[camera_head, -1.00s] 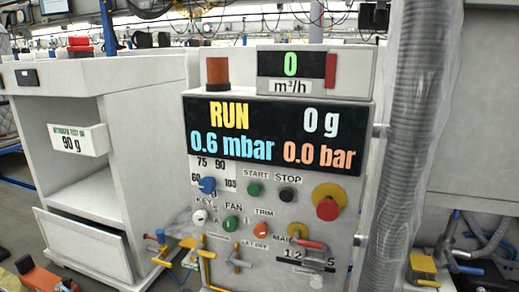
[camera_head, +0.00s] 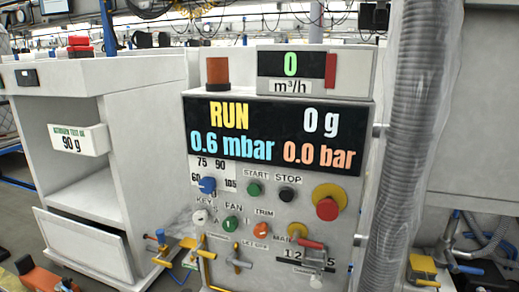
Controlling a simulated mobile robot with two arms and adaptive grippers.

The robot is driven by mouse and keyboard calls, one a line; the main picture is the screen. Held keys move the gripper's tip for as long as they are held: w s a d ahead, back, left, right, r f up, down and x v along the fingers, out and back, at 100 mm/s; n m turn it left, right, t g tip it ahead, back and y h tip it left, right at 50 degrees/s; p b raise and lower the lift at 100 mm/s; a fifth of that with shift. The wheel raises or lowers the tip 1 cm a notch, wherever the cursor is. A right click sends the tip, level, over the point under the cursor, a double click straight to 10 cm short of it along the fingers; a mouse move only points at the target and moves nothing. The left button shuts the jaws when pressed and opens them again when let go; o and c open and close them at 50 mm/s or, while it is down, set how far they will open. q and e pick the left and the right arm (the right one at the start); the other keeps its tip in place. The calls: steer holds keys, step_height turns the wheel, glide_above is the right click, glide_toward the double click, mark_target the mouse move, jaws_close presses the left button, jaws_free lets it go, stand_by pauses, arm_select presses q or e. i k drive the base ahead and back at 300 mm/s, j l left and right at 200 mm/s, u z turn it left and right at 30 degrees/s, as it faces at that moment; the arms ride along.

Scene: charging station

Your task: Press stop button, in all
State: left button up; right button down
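The charging station's grey control panel (camera_head: 335,260) faces me. The black stop button (camera_head: 287,194) sits below the STOP label (camera_head: 288,178), just right of the green start button (camera_head: 254,189). A large red mushroom button (camera_head: 327,208) on a yellow disc is further right. The display (camera_head: 275,133) reads RUN, 0 g, 0.6 mbar and 0.0 bar. Neither of my grippers shows in the head view, and nothing covers the stop button.
A blue knob (camera_head: 207,185), a green FAN knob (camera_head: 230,224), an orange TRIM knob (camera_head: 262,229) and a red lever (camera_head: 311,243) surround the buttons. A ribbed grey hose (camera_head: 408,130) runs along the panel's right side. A white cabinet (camera_head: 140,140) stands at left.

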mark_target(287, 196)
steer(key=k+j+u, duration=0.1)
steer(key=j, duration=0.2)
steer(key=k+j, duration=0.25)
steer(key=k+j+u, duration=0.15)
steer(key=j, duration=0.2)
steer(key=k+j, duration=0.15)
steer(key=j, duration=0.15)
steer(key=k+j+u, duration=0.15)
steer(key=j, duration=0.2)
